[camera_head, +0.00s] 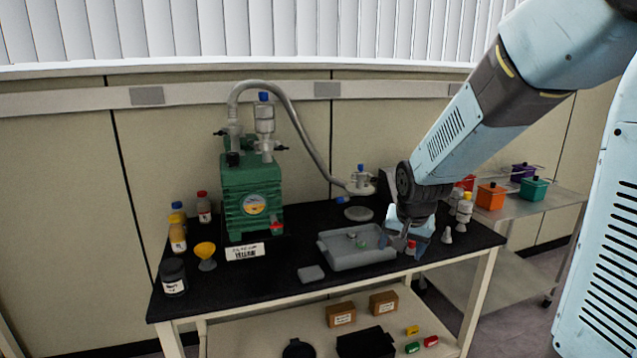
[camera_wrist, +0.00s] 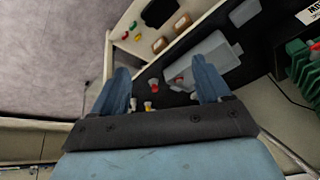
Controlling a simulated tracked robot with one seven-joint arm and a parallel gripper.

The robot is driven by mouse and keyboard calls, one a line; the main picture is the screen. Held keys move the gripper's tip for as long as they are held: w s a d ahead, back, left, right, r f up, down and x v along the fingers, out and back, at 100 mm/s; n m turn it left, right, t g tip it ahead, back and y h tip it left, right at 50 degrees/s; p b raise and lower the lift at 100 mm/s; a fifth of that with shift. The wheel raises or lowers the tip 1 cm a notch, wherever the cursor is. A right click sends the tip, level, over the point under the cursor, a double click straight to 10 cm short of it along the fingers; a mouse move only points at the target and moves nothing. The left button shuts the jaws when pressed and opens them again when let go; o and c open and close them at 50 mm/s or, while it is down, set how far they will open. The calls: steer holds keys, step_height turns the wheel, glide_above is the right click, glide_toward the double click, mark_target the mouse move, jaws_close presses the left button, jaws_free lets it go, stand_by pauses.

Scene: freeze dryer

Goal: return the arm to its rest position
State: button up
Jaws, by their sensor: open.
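My arm (camera_head: 465,135) reaches in from the upper right in the head view, bent down over the right end of the black table. My gripper (camera_head: 403,247) points down there, beside the right end of a grey tray (camera_head: 345,262). In the wrist view my gripper (camera_wrist: 162,80) shows two blue fingers set wide apart with nothing held between them. The grey tray also shows in the wrist view (camera_wrist: 210,58), beyond the fingers.
A green pump (camera_head: 250,195) with a grey hose stands on the black table (camera_head: 285,285). Bottles (camera_head: 178,238) and a yellow funnel (camera_head: 205,252) are at the left. A metal side table (camera_head: 555,205) with coloured boxes is behind my arm. Small boxes (camera_head: 341,314) lie on the lower shelf.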

steer(key=s+d+r+n, duration=0.1)
steer(key=s+d+r, duration=0.1)
steer(key=s+r, duration=0.4)
steer(key=s+d+r+n+t, duration=0.1)
steer(key=s+r, duration=0.6)
steer(key=s, duration=0.8)
steer(key=shift+s+d+r+n, duration=0.2)
steer(key=shift+d+n, duration=0.5)
steer(key=shift+n, duration=0.1)
